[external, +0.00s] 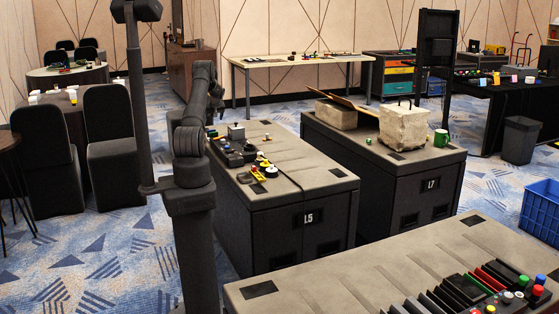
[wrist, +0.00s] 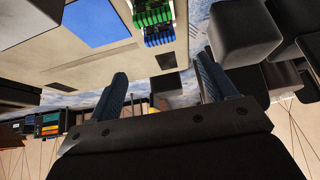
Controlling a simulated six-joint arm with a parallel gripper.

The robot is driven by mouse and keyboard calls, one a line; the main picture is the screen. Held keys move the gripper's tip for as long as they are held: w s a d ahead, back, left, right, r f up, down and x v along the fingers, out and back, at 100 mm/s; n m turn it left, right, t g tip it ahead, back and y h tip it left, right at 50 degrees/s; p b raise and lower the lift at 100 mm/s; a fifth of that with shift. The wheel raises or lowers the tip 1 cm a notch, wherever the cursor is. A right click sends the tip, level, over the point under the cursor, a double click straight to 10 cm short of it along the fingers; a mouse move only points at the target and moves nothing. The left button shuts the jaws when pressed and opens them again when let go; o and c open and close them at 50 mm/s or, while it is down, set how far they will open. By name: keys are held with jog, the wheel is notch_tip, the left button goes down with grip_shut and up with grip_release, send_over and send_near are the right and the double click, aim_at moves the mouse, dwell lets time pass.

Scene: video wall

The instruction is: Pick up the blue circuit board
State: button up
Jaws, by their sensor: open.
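In the wrist view, a small blue board-like piece (wrist: 158,36) with a row of pale parts lies on a light surface, just beyond the gap between my fingers. A similar green piece (wrist: 150,14) lies right beside it. A flat plain blue square (wrist: 95,22) lies to their left; I cannot tell what it is. My gripper (wrist: 162,66) is open, with its two dark fingers spread and nothing between them. It is apart from the blue piece. I cannot make out the blue piece in the external view, where my gripper is small and dark over cabinet L5.
In the external view, cabinet L5 (external: 300,185) carries a small grey box (external: 236,131) and several dark and yellow parts. Cabinet L7 (external: 425,190) bears pale stone-like blocks (external: 403,126) and a green mug (external: 441,138).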

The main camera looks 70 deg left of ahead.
aim_at(211, 131)
jog(key=x, duration=1.3)
jog(key=c, duration=1)
